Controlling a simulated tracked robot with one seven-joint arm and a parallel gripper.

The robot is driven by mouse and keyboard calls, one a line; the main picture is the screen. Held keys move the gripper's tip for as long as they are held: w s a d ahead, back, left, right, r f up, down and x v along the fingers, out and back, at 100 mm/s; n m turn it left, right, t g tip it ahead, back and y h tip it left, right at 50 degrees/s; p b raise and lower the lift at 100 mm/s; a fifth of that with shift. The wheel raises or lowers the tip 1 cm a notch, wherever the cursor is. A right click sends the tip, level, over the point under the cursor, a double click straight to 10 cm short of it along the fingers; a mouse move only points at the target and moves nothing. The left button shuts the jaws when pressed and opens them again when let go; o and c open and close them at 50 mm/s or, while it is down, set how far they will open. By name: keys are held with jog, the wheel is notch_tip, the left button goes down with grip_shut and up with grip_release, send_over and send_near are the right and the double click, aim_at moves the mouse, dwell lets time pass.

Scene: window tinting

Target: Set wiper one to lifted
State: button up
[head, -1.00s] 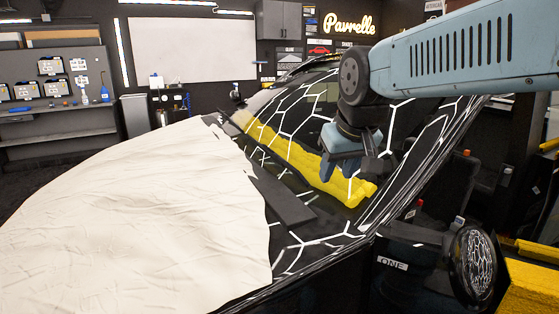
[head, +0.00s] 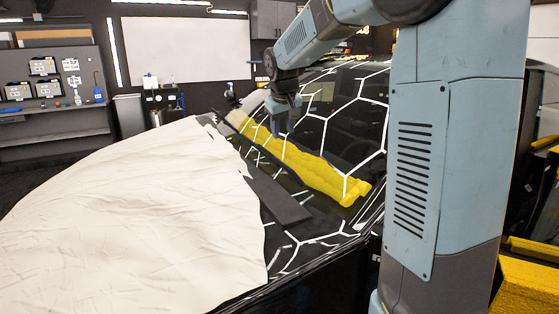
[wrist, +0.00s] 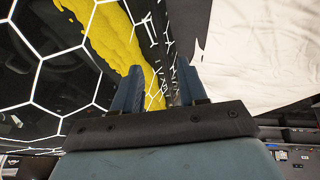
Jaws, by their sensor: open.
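My gripper (head: 283,128) is open and empty above the windshield (head: 345,118), near the far part of the rolled yellow towel (head: 300,165). In the wrist view, its two blue fingers (wrist: 160,75) are apart, with the yellow towel (wrist: 113,40) beyond and to the left. A dark flat bar (head: 279,200) lies low at the windshield's base, between the towel and the white cover. I cannot clearly make out a wiper or tell which one is wiper one. No contact with the gripper shows.
A white cloth cover (head: 130,215) drapes over the hood and also shows in the wrist view (wrist: 255,50). White hexagon lines mark the dark glass. My arm hides the car's near right side. A yellow object (head: 530,280) stands at the lower right.

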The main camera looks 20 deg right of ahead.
aim_at(282, 164)
jog(key=x, duration=1.4)
jog(key=shift+w, duration=0.15)
jog(key=shift+r, duration=0.1)
grip_shut()
